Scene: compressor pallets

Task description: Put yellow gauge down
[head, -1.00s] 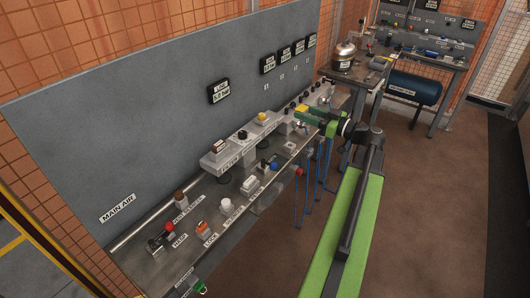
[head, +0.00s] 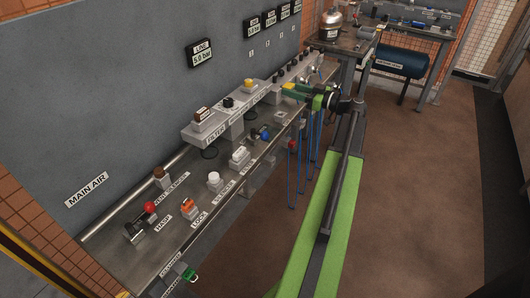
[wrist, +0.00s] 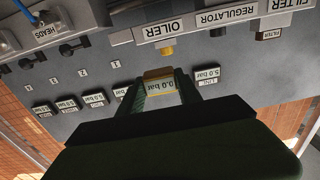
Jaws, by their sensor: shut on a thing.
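The yellow gauge (wrist: 160,86) sits between the fingers of my gripper (wrist: 163,92) in the wrist view. It is a small box with a yellow edge and a display that reads 0.0 bar, upside down in this view. In the head view the gauge (head: 289,87) shows as a small yellow patch at the tip of my gripper (head: 299,91), over the far part of the workbench (head: 112,213). My gripper is shut on it. I cannot tell from these views whether the gauge touches anything below.
The raised unit with the filter label (head: 206,131) stands along the wall panel (head: 110,110). A red-knobbed hasp (head: 149,208), an orange lock (head: 187,206) and a white block (head: 239,156) stand on the near bench. Blue hoses (head: 291,180) hang below the gripper. Brown floor lies to the right.

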